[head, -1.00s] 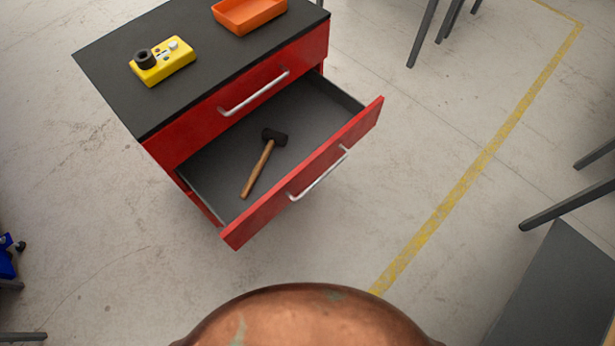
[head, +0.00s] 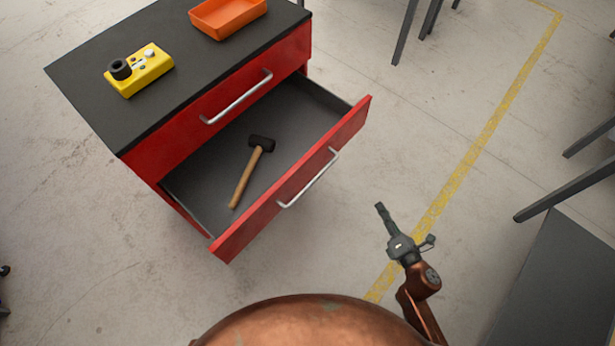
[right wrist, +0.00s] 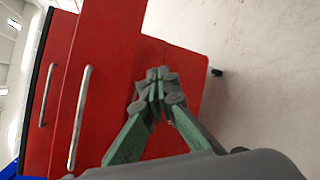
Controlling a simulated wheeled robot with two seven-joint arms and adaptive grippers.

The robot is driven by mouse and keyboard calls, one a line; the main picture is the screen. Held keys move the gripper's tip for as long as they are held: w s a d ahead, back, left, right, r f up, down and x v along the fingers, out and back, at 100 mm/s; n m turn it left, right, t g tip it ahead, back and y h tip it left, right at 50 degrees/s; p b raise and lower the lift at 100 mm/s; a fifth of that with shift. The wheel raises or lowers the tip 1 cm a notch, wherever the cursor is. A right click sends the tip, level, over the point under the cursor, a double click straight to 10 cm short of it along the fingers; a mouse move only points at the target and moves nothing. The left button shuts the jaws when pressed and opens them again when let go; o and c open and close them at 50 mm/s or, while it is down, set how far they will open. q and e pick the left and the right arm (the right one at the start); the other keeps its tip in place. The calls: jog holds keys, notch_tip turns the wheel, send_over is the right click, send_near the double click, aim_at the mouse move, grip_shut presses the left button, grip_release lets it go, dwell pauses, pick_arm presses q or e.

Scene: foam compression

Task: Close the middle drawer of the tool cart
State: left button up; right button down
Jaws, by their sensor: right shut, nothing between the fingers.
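The red tool cart (head: 178,138) with a dark top stands at the upper left in the head view. Its middle drawer (head: 325,165) is pulled out, with a silver handle (head: 309,180) on its red front. A hammer (head: 246,178) with a black head and wooden handle lies inside. My right gripper (head: 380,208) is shut and empty, to the right of the drawer front and apart from it. In the right wrist view the shut fingers (right wrist: 158,85) show before the red cart, with the drawer front (right wrist: 103,70) and its handle (right wrist: 79,118) to their left. My left gripper is not in view.
A yellow device (head: 140,72) and an orange tray (head: 228,17) sit on the cart top. Dark legs (head: 405,32) stand at the upper right, and a grey surface (head: 560,275) is at the lower right. The floor around the drawer is clear, with a yellow line (head: 480,150).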

jog(key=a+r+n+y, duration=0.4)
jog(key=a+r+n, duration=0.2)
jog(key=r+n, duration=0.1)
jog(key=n+g+y, duration=0.2)
jog(key=n+y, duration=0.3)
jog(key=n, duration=0.5)
send_near(299, 173)
jog(key=x, duration=0.5)
jog(key=shift+w+a+b, duration=0.2)
jog(key=shift+w+b, duration=0.1)
jog(key=shift+b, duration=0.1)
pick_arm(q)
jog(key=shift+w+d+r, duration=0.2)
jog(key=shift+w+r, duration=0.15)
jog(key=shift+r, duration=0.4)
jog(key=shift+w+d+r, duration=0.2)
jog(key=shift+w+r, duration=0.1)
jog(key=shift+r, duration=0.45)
pick_arm(e)
jog(key=shift+w+a, duration=0.4)
jog(key=shift+a, duration=0.05)
